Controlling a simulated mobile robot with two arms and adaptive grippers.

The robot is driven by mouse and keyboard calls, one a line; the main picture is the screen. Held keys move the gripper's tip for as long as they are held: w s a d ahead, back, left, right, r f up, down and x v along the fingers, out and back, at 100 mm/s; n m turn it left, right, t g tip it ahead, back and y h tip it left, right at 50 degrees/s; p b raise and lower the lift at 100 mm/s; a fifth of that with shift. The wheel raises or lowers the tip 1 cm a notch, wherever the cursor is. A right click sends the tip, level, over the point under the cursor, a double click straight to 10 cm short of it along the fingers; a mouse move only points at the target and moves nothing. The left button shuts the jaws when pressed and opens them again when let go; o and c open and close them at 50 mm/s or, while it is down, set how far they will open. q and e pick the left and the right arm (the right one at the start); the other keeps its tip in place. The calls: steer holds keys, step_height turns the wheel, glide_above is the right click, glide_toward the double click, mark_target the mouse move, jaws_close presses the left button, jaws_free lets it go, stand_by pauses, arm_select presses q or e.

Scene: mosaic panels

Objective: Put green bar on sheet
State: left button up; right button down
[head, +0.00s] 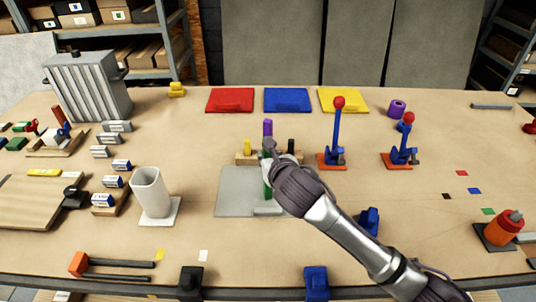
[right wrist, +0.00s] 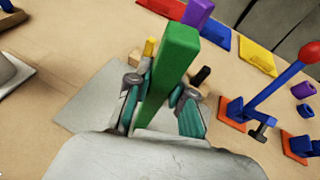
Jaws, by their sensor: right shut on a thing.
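My right gripper (right wrist: 160,108) is shut on the green bar (right wrist: 172,62), which stands upright between its fingers. In the head view a narrow strip of the green bar (head: 267,188) shows beside my right gripper (head: 268,170); the rest is hidden by the hand. The bar is over the grey sheet (head: 236,200), and I cannot tell whether its lower end touches it. The sheet also shows in the right wrist view (right wrist: 92,108). My left gripper is not in view.
Behind the sheet is a wooden block (head: 242,159) with yellow, purple and black pegs. A short grey bar (head: 268,211) lies at the sheet's front edge. A white cup (head: 152,192) stands to the left, and red-knobbed levers (head: 337,130) to the right.

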steer(key=shift+f, duration=0.1)
steer(key=c, duration=1)
jaws_free()
steer(key=shift+c, duration=0.2)
steer(key=b+v, duration=0.1)
steer(key=v, duration=1.1)
steer(key=shift+b, duration=0.35)
steer(key=shift+s, duration=0.1)
